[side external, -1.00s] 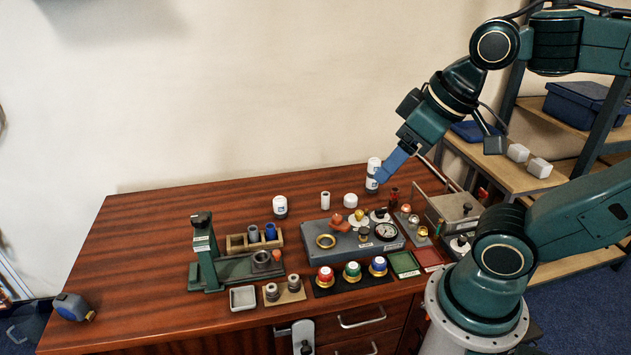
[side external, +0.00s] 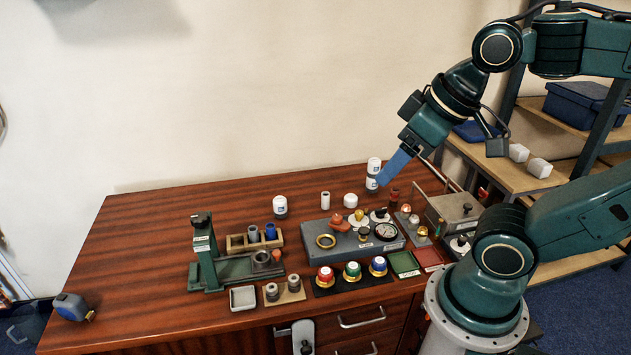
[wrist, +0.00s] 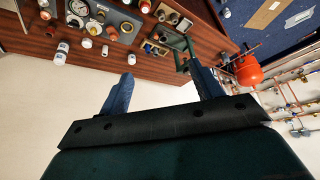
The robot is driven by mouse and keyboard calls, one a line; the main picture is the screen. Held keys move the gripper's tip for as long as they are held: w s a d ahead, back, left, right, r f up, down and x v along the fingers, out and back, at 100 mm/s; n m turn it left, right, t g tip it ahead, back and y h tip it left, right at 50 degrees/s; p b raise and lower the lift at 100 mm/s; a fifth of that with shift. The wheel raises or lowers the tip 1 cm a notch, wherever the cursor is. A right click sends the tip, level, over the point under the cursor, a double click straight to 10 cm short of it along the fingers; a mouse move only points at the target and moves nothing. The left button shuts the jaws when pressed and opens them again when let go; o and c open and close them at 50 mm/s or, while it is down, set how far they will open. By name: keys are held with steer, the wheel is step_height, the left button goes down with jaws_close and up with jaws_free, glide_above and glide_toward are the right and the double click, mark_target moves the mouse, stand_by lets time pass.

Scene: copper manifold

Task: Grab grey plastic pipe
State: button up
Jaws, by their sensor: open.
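A short grey cylinder (side external: 253,233), which looks like the grey plastic pipe, stands upright in a wooden rack (side external: 237,249) at the left-middle of the bench. A blue cylinder (side external: 270,231) stands beside it. My gripper (side external: 383,178) is in the air near the back right of the bench, well to the right of the rack and apart from it. In the wrist view its two blue fingers (wrist: 162,74) are spread wide with nothing between them. The rack is small in that view, and I cannot clearly pick out the grey pipe there.
A green press-like fixture (side external: 203,255) stands left of the rack. A grey gauge panel (side external: 352,240) lies to its right. White containers (side external: 280,207) stand behind the rack and near my gripper. Coloured knobs (side external: 352,270) line the front. The bench's left part is mostly clear.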

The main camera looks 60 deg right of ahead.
steer(key=c, duration=0.8)
steer(key=shift+w, duration=0.1)
steer(key=w+d+f+m+t+h, duration=0.1)
steer(key=w+d+f+m+h, duration=0.15)
steer(key=w, duration=0.65)
steer(key=w+d+f+m+h, duration=0.1)
steer(key=w+d+f+m, duration=0.2)
steer(key=w, duration=0.5)
steer(key=w+d+f+m+t+h, duration=0.15)
steer(key=w+f, duration=0.25)
steer(key=w, duration=0.5)
steer(key=w+a+f+n+t, duration=0.1)
steer(key=w+f, duration=0.4)
steer(key=f, duration=0.5)
steer(key=w+a+f+n+t, duration=0.1)
steer(key=w+f+t, duration=0.2)
steer(key=f, duration=0.7)
steer(key=shift+w+a+f+n, duration=0.2)
steer(key=shift+w+n, duration=0.1)
steer(key=shift+w, duration=0.6)
steer(key=shift+f+t, duration=0.1)
steer(key=shift+t, duration=0.15)
